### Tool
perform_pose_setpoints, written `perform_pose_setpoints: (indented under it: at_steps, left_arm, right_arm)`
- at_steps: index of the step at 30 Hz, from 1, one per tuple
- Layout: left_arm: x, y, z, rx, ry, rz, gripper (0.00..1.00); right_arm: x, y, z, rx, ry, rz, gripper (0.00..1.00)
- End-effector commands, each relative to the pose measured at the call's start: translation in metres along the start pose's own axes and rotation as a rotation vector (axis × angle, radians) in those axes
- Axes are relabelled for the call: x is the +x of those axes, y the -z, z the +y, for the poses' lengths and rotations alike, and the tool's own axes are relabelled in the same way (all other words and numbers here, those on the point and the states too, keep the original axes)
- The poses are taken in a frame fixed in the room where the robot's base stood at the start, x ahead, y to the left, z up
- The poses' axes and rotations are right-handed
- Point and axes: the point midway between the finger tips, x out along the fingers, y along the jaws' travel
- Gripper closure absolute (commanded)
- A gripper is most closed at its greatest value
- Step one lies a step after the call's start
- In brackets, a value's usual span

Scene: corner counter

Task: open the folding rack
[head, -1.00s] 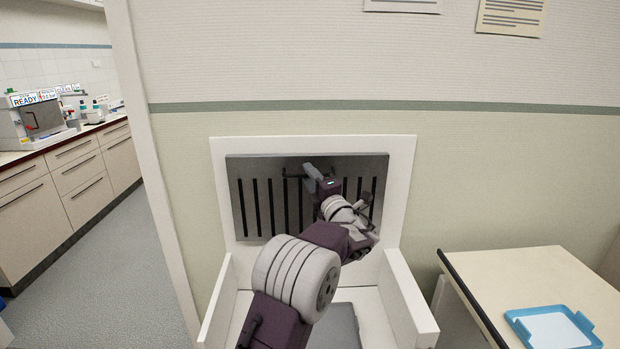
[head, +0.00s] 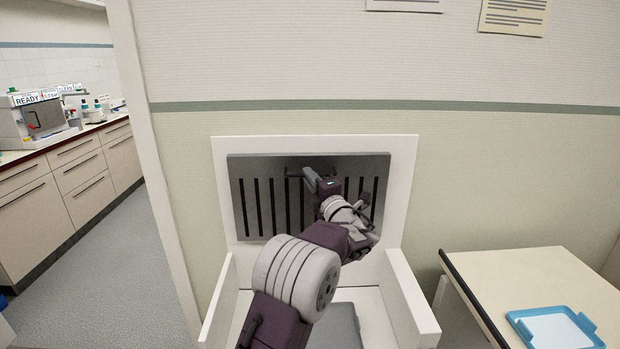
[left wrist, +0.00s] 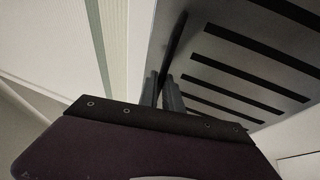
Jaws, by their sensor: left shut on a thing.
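The folding rack (head: 249,170) is a grey panel with several dark vertical slots, standing upright against the wall inside a white frame (head: 403,165). A thin dark handle bar (head: 291,173) runs along its upper part. My left gripper (head: 309,176) reaches up in front of the panel, with its fingers at the handle. In the left wrist view the fingers (left wrist: 163,93) are closed around the dark bar (left wrist: 174,45), beside the slotted panel (left wrist: 235,57). My left arm hides the lower right of the panel. My right gripper is not in view.
White side walls (head: 408,297) flank the space below the rack. A beige table (head: 480,264) with a blue tray (head: 584,321) stands at the right. A counter with drawers (head: 75,172) is at the far left, beyond open floor (head: 110,260).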

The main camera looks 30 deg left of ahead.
Motion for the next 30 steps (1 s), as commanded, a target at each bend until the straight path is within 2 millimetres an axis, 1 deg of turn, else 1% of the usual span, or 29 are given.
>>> perform_pose_setpoints:
  at_steps: [1,25,28,30]
  left_arm:
    - [0.000,-0.001,0.004,-0.004,-0.008,-0.003,1.00]
    - [0.000,-0.002,0.006,-0.005,-0.013,-0.004,1.00]
    - [-0.002,-0.001,0.005,-0.008,-0.019,-0.004,1.00]
    - [-0.006,0.001,0.002,-0.013,-0.032,-0.003,1.00]
  right_arm:
    - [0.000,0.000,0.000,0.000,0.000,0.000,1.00]
    - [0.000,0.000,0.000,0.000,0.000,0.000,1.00]
    - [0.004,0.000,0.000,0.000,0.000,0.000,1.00]
    - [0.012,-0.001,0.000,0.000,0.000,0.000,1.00]
